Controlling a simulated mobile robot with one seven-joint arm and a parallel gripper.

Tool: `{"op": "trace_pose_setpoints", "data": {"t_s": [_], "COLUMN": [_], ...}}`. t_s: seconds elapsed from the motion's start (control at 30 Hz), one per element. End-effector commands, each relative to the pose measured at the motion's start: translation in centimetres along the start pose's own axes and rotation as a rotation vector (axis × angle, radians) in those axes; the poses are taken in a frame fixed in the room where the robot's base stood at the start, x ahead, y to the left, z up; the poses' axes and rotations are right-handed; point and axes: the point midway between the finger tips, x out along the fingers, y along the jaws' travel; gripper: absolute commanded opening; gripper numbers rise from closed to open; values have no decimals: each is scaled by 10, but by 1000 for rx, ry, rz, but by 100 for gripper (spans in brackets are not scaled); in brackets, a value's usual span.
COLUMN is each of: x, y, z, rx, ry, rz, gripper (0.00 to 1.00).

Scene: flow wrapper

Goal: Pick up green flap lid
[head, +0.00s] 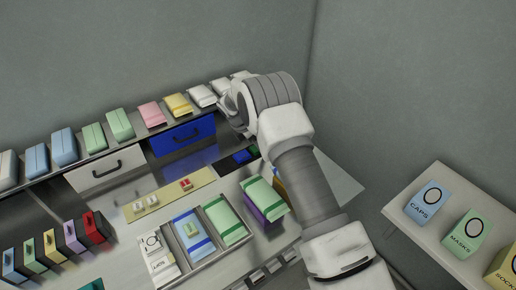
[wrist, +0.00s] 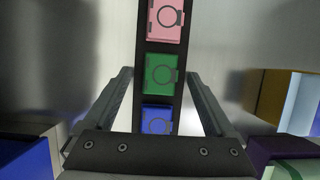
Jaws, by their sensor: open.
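The green flap lid (wrist: 160,74) lies in a dark narrow holder (wrist: 143,50), between a pink lid (wrist: 165,20) and a blue lid (wrist: 157,119). Each lid has a round ring mark. My gripper (wrist: 160,77) is open, its two fingers on either side of the holder. The green lid shows between the fingers, and I see no contact. In the head view the green lid (head: 253,151) shows small beside the arm, next to the blue lid (head: 241,157). The pink lid is hidden there, as are my fingertips.
A green-topped purple box (head: 264,200) and a tray of packs (head: 200,238) stand in front of the holder. A blue drawer (head: 183,136) is behind it. In the wrist view a yellow-brown box (wrist: 283,95) is right, a blue one (wrist: 25,158) lower left.

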Motion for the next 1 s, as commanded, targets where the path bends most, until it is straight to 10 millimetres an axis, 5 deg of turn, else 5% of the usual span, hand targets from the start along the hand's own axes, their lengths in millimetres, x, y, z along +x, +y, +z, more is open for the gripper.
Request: {"op": "trace_pose_setpoints", "data": {"t_s": [0.13, 0.63, 1.0], "x": [-1, -1, -8], "y": [0, 0, 0], "z": [0, 0, 4], "rx": [0, 0, 1], "ry": [0, 0, -1], "rz": [1, 0, 1], "gripper": [90, 2, 2]}}
